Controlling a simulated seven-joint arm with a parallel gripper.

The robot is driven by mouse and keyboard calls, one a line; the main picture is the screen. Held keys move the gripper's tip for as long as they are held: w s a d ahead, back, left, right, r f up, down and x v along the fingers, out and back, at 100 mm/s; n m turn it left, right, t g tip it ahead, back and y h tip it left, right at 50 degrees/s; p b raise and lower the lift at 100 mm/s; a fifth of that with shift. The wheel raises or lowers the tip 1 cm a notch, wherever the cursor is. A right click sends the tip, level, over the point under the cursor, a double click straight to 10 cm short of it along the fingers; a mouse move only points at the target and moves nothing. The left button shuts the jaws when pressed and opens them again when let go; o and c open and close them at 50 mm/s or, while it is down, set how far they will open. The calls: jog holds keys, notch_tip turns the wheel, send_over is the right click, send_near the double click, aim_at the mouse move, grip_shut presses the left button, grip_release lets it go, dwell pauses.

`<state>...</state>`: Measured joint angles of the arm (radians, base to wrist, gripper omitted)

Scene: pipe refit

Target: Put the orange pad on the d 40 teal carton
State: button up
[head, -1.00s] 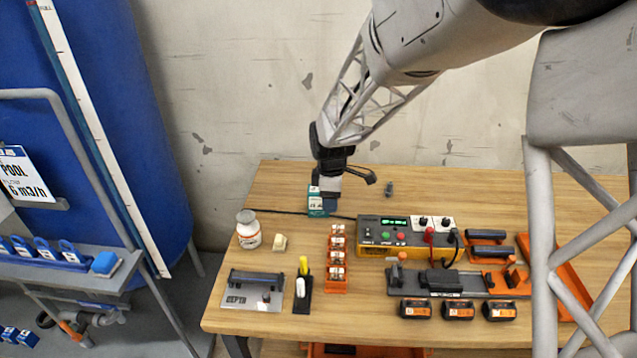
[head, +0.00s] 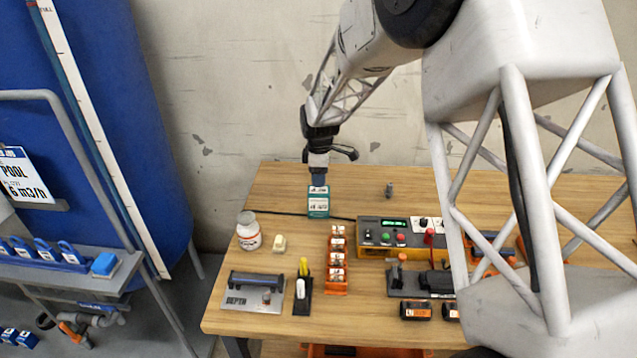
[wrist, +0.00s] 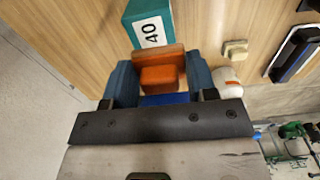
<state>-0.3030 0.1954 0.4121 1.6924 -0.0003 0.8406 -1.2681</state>
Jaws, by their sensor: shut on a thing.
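The teal carton (head: 318,204) stands on the wooden table towards its back left, with a white label. In the wrist view the teal carton (wrist: 150,22) shows "40" and lies just past my fingertips. My gripper (head: 318,180) is at the carton's top edge in the head view; I cannot tell how high it is above it. In the wrist view its blue fingers are shut on the orange pad (wrist: 160,76), a block with a raised part. The pad is hidden in the head view.
A white bottle (head: 248,232) and a cream block (head: 279,243) stand left of the carton. An orange rack (head: 337,262) and a yellow meter box (head: 390,233) are in front and to the right. A dark cable (head: 280,212) runs by the carton. The back left tabletop is clear.

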aim_at(318, 190)
jog(key=shift+w+a, duration=0.15)
jog(key=shift+w, duration=0.3)
jog(key=shift+f, duration=1.75)
jog(key=shift+f, duration=0.2)
jog(key=o, duration=0.9)
notch_tip(318, 190, up, 12)
jog(key=shift+r, duration=0.15)
